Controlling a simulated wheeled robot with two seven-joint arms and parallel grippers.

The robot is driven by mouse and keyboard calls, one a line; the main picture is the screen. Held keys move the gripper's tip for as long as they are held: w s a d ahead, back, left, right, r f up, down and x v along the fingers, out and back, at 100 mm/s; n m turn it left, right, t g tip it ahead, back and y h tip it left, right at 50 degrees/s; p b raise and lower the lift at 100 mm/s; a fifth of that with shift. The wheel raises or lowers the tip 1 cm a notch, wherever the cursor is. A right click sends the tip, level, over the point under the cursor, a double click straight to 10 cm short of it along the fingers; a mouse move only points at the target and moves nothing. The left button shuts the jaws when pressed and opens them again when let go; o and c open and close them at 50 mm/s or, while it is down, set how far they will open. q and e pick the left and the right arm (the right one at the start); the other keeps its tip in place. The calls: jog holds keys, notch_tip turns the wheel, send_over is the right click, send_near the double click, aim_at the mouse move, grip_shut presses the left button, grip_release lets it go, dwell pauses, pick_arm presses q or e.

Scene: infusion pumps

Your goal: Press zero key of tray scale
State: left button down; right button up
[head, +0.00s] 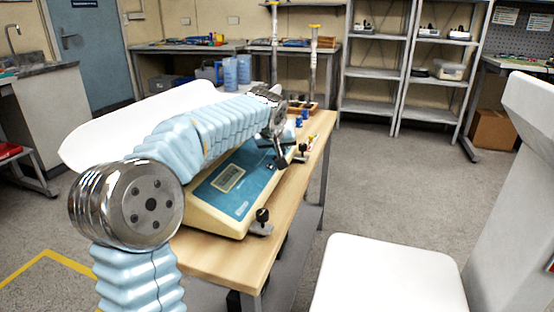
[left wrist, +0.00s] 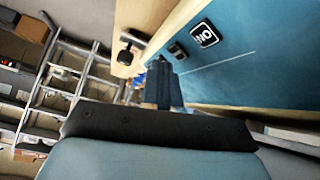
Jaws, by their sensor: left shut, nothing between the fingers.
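The tray scale (head: 204,205) stands on a wooden table, with a cream body, a blue front panel and a grey display (head: 227,178). Its white tray (head: 105,132) is partly hidden behind my left arm. My left gripper (head: 281,160) is shut and empty, pointing down at the far right end of the panel. In the left wrist view the shut fingers (left wrist: 163,84) are beside the blue panel (left wrist: 255,65). A black key with a white mark (left wrist: 203,34) and a smaller dark key (left wrist: 178,51) show there. I cannot tell whether the fingertips touch the panel. My right gripper is out of view.
A black levelling foot (head: 262,220) sticks out at the scale's near corner, another (head: 301,153) farther back. Small blue items (head: 301,119) stand on the wooden table (head: 262,258) behind the gripper. Open floor lies right of the table, before the shelves (head: 376,106).

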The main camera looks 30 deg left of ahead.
pick_arm(q)
jog(key=shift+a+f, duration=0.15)
jog(key=shift+f, duration=0.2)
jog(key=shift+a+f+b, duration=0.15)
jog(key=shift+f+b, duration=0.2)
jog(key=shift+b, duration=0.2)
jog(key=shift+r, duration=0.1)
dwell(0.5)
jog(key=shift+d+r+p, duration=0.3)
jog(key=shift+r+p, duration=0.25)
jog(key=shift+r, duration=0.1)
jog(key=shift+w+d+r+p, duration=0.1)
jog(key=shift+d+r+p, duration=0.2)
jog(key=shift+r+p, duration=0.35)
jog(key=shift+w+d+r+p, duration=0.1)
jog(key=shift+d+r+p, duration=0.3)
jog(key=shift+r, duration=0.5)
jog(key=shift+w+d+r+p, duration=0.1)
jog(key=shift+d+r+p, duration=0.15)
jog(key=shift+r+p, duration=0.45)
